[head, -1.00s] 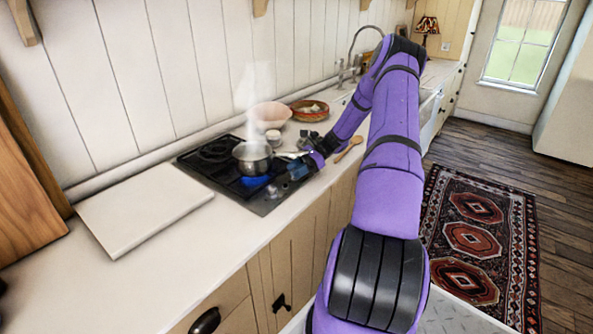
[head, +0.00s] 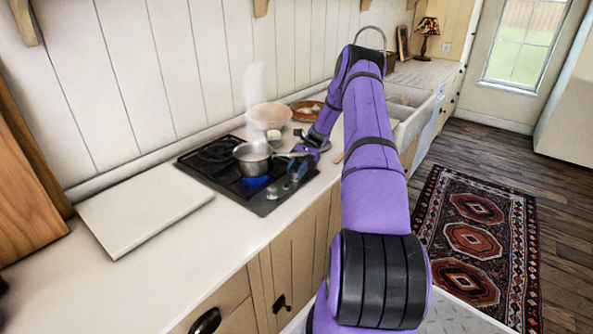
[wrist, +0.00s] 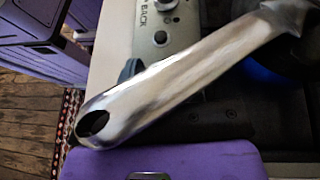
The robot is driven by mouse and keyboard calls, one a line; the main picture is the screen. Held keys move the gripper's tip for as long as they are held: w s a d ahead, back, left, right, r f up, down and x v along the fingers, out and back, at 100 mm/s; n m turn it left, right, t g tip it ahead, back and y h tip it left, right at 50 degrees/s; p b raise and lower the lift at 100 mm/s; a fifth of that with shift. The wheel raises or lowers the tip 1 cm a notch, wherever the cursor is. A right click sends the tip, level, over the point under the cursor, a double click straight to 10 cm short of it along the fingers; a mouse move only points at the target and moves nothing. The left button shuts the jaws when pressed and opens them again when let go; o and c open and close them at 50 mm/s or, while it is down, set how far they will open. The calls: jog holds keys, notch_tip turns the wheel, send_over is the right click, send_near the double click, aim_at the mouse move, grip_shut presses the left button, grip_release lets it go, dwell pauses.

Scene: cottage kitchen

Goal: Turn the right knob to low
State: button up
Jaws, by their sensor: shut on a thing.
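The cooktop (head: 268,207) is black, with a control strip along its front right edge. A steel saucepan (head: 252,158) stands on it over a blue glow. The saucepan's handle (wrist: 190,75) crosses the wrist view and hides most of my grip. My gripper (head: 297,171) is low at the strip's right end, beside the handle. It is shut, seemingly on the right knob; the contact itself is hidden. A blue-grey piece (wrist: 130,70) shows past the handle; I cannot tell whether it is knob or fingertip. A round control (wrist: 160,37) by the word BACK is clear of the gripper.
A pink bowl (head: 268,116) and a red-brown dish (head: 306,109) stand behind the cooktop, close to my forearm. A white board (head: 140,212) lies to the left. The sink (head: 405,108) is beyond my arm. The front left counter is clear.

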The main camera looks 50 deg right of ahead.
jog(key=o, duration=0.9)
jog(key=shift+t, duration=0.3)
